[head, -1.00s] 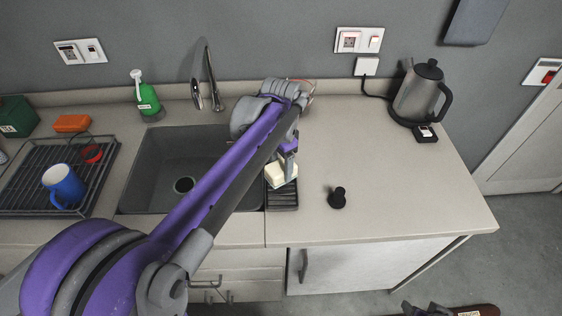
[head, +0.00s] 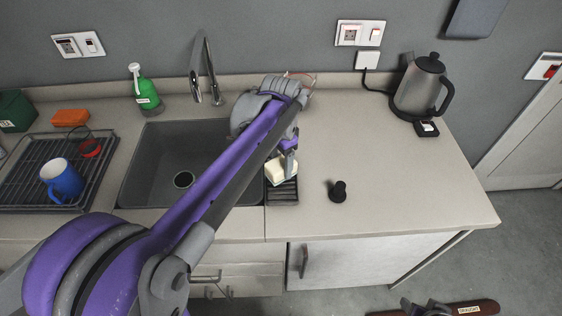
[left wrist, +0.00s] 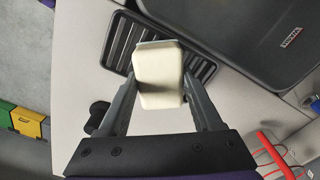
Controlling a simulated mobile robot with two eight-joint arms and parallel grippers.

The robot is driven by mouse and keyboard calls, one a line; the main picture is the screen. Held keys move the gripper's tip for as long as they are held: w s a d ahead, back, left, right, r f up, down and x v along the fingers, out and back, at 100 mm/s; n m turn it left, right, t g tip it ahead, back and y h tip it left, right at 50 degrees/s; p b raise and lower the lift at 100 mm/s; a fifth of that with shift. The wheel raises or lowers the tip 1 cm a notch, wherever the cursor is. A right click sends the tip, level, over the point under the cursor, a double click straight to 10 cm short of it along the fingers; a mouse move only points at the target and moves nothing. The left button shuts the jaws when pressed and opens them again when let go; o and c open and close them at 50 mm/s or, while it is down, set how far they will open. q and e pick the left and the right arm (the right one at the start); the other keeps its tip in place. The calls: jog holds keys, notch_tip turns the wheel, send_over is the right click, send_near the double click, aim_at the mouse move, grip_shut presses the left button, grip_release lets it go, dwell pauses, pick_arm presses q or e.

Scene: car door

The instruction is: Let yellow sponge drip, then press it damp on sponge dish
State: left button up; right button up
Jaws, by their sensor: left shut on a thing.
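The pale yellow sponge (head: 280,172) is held by my left gripper (head: 289,157) over the back part of the dark, ribbed sponge dish (head: 283,192), just right of the sink. In the left wrist view the sponge (left wrist: 158,75) sits between the two fingers of the shut left gripper (left wrist: 158,86). The dish (left wrist: 122,42) shows behind and to both sides of it there. I cannot tell whether the sponge touches the dish. No drops are visible.
The sink (head: 160,150) is left of the dish, with a tap (head: 207,70) behind it. A black knob-like object (head: 338,191) stands to the right. A kettle (head: 420,88) is at the back right. A blue mug (head: 62,180) stands on the left rack. The right counter is mostly clear.

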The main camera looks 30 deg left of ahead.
pick_arm(q)
jog(key=shift+f, duration=0.55)
pick_arm(e)
jog(key=shift+s+f, duration=0.1)
jog(key=shift+f, duration=0.3)
pick_arm(q)
jog(key=shift+s+f+b, duration=0.15)
jog(key=shift+b, duration=0.15)
dwell(0.5)
jog(key=shift+p, duration=0.3)
pick_arm(e)
jog(key=shift+r, duration=0.4)
dwell(3.4)
pick_arm(q)
jog(key=shift+a, duration=0.1)
jog(key=shift+r+p, duration=0.4)
jog(key=shift+r, duration=0.2)
jog(key=shift+r+p, duration=1.35)
jog(key=shift+r, duration=1.1)
jog(key=shift+r+p, duration=1)
jog(key=shift+r, duration=1.05)
pick_arm(e)
jog(key=w+r, duration=0.3)
jog(key=r, duration=0.4)
jog(key=shift+r+t, duration=0.3)
jog(key=shift+t, duration=0.1)
